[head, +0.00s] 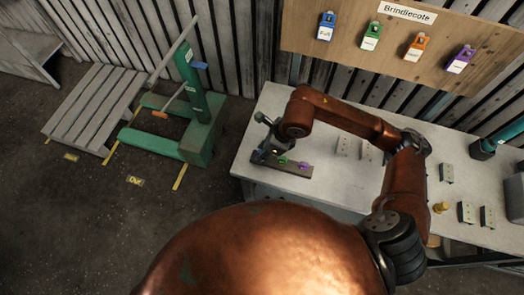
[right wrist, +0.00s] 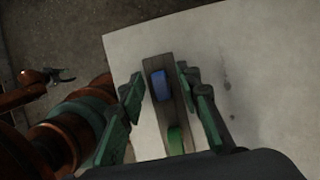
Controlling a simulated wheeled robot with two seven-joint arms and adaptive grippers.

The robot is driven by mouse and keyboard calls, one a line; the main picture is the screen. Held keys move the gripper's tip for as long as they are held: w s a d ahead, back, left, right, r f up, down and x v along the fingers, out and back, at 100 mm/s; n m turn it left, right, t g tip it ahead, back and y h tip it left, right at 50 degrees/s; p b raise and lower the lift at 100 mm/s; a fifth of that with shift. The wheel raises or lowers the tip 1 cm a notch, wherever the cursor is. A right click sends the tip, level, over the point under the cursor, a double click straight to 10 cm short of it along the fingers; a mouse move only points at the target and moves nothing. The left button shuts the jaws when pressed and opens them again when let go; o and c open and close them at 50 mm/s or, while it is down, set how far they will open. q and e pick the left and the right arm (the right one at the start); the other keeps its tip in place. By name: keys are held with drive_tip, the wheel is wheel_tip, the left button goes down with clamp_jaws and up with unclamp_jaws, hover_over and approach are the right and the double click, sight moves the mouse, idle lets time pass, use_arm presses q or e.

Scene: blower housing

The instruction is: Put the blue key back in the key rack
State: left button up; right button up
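A narrow dark block (head: 299,170) lies near the left end of the pale table, with a green key (head: 283,160) and a purple key (head: 302,165) on it. The right wrist view shows the blue key (right wrist: 159,86) at the far end of this block and the green key (right wrist: 175,140) nearer. My right gripper (head: 262,154) is low over the block's left end. Its green fingers (right wrist: 159,75) stand apart on either side of the blue key, with gaps. My left gripper (right wrist: 62,75) shows small at the left, its prongs apart, over the floor.
A wooden board (head: 300,40) on the wall carries labelled blue, green, orange and purple tags under a "Brindlecote" sign. Several grey plates and a brass piece (head: 440,208) are on the table's right part.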

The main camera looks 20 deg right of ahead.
drive_tip(key=v, duration=1.2)
